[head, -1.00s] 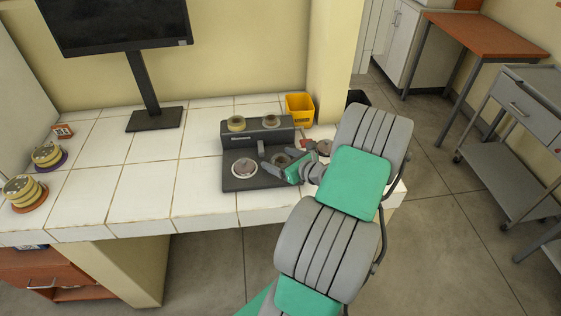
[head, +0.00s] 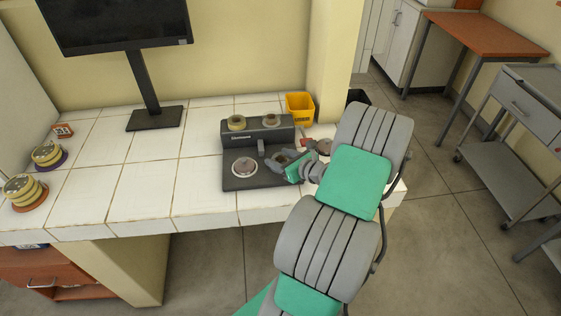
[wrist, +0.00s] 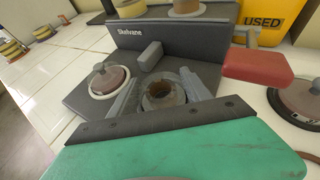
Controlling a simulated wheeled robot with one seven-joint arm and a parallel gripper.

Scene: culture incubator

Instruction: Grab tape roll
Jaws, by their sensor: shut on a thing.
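The roll looks flat and still down at the machine's surface. Two tan tape rolls, left (head: 236,123) and right (head: 271,120), rest on the machine's raised back.
A white-rimmed round dish (head: 245,168) lies left of my gripper, with a grey upright lever (wrist: 151,55) between. A red block (wrist: 256,66) and yellow bin (head: 300,108) stand right and behind. Stacked rolls (head: 47,153) and a monitor (head: 115,25) are left. The middle counter is clear.

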